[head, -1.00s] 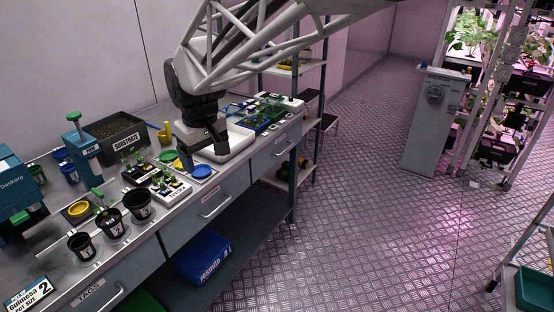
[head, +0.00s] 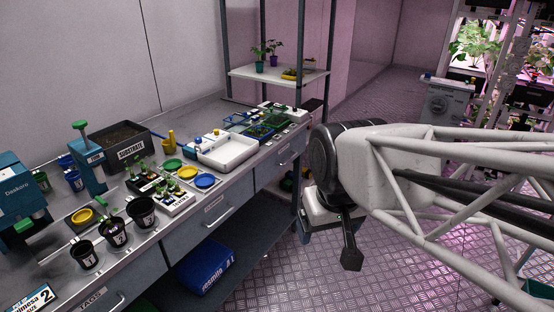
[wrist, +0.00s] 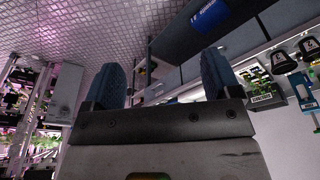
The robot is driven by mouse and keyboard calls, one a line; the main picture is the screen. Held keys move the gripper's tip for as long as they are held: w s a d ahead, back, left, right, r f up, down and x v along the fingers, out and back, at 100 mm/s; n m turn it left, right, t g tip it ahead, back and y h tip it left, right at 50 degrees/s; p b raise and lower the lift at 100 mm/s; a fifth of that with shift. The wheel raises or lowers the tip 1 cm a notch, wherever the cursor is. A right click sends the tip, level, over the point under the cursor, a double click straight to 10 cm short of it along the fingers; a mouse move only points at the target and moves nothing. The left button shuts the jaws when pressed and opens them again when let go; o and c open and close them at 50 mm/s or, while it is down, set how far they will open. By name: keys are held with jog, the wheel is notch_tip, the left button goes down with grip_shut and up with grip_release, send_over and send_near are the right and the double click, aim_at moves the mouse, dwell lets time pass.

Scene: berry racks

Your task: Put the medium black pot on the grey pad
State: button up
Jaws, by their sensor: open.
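The middle one looks medium in size. I cannot clearly make out a grey pad. My gripper (head: 350,262) hangs over the floor to the right of the bench, far from the pots. In the wrist view its two blue fingers (wrist: 160,75) are apart with nothing between them.
Yellow, green and blue discs and a white tray (head: 226,152) lie further right. A shelf rack (head: 280,75) rises at the bench's far end.

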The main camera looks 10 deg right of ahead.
jog(key=shift+s+d+f+m, duration=0.15)
jog(key=shift+s+d+f, duration=0.05)
jog(key=shift+s, duration=0.25)
jog(key=shift+s+d+f+m, duration=0.15)
jog(key=shift+s+d, duration=0.1)
jog(key=shift+s, duration=0.25)
jog(key=shift+s+d+f+m, duration=0.1)
jog(key=shift+s+d+f, duration=0.1)
jog(key=shift+s, duration=0.25)
dwell(0.3)
